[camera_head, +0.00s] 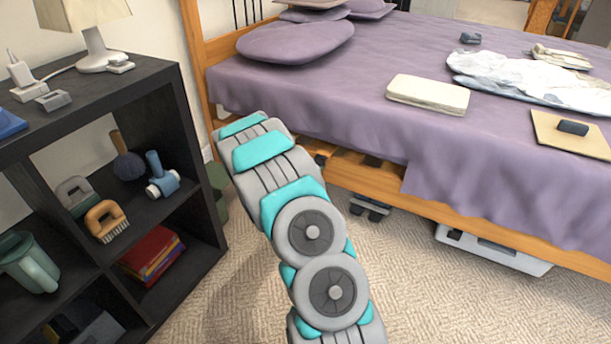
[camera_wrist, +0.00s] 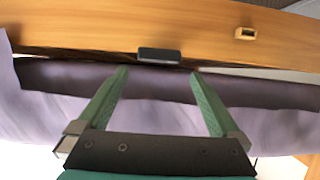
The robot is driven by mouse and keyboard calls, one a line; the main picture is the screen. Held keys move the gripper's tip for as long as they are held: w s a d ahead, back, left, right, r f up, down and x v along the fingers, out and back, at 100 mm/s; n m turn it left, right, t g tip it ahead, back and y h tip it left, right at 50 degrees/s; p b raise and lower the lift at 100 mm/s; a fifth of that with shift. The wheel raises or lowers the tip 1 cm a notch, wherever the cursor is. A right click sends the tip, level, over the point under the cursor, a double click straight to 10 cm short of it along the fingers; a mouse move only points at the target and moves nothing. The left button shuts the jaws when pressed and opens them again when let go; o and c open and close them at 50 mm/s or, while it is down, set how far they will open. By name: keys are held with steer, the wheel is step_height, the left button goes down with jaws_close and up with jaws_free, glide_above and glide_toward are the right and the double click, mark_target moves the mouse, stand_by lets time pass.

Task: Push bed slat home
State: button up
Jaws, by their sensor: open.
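The bed's wooden side rail (camera_head: 400,197) runs along its near edge, and light wooden slats (camera_head: 345,163) show below the mattress where the purple cover is lifted. In the wrist view a wooden bed part (camera_wrist: 120,28) crosses the top, with a small dark block (camera_wrist: 158,55) at its lower edge. I cannot tell for sure which piece is the slat to be pushed. My gripper (camera_wrist: 159,74) is open and empty, its green fingertips just short of the dark block and on either side of it. In the head view my arm hides the gripper.
A black shelf (camera_head: 160,90) with tools, books and a jug stands left of my arm. The purple bedspread (camera_head: 330,90) hangs over the rail. A white bin (camera_head: 490,255) and dark objects (camera_head: 370,207) sit under the bed. The carpet (camera_head: 420,290) in front is clear.

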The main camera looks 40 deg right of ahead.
steer(key=p+v, duration=0.1)
steer(key=v, duration=0.6)
steer(key=shift+a+r+p, duration=0.15)
steer(key=shift+a+p, duration=0.05)
steer(key=shift+p, duration=0.2)
stand_by(0.4)
